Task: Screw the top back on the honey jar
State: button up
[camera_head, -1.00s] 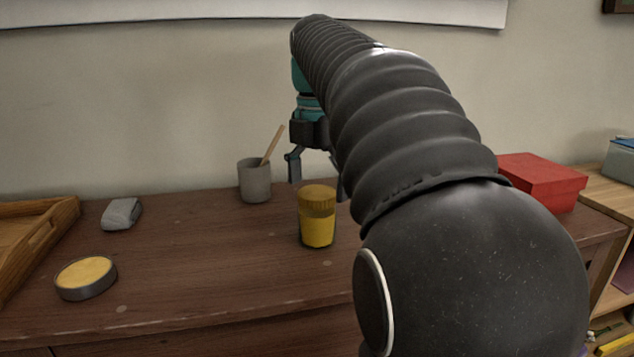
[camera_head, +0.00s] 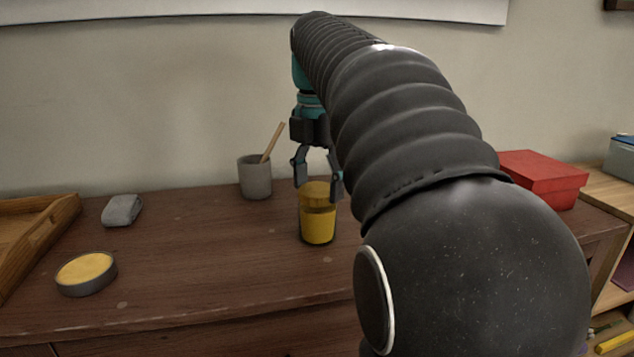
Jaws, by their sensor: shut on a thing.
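The honey jar (camera_head: 318,227) stands upright on the brown wooden dresser top, a little left of my arm. Its yellow top (camera_head: 316,192) sits on the jar's mouth. My gripper (camera_head: 318,188) points down over the jar, with its two dark fingers shut on the sides of the top. The right finger is partly hidden by my arm. How far the top is turned on the thread cannot be told.
A grey cup (camera_head: 255,179) with a wooden stick stands behind left. A red box (camera_head: 541,180) stands right. The dresser (camera_head: 200,258) is clear left of the jar.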

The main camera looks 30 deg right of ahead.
jog(key=shift+f, duration=0.1)
jog(key=shift+m+p, duration=0.6)
jog(key=shift+m, duration=0.5)
jog(key=shift+f+m, duration=0.1)
jog(key=shift+m, duration=0.3)
jog(key=shift+m, duration=2.5)
jog(key=o, duration=1.3)
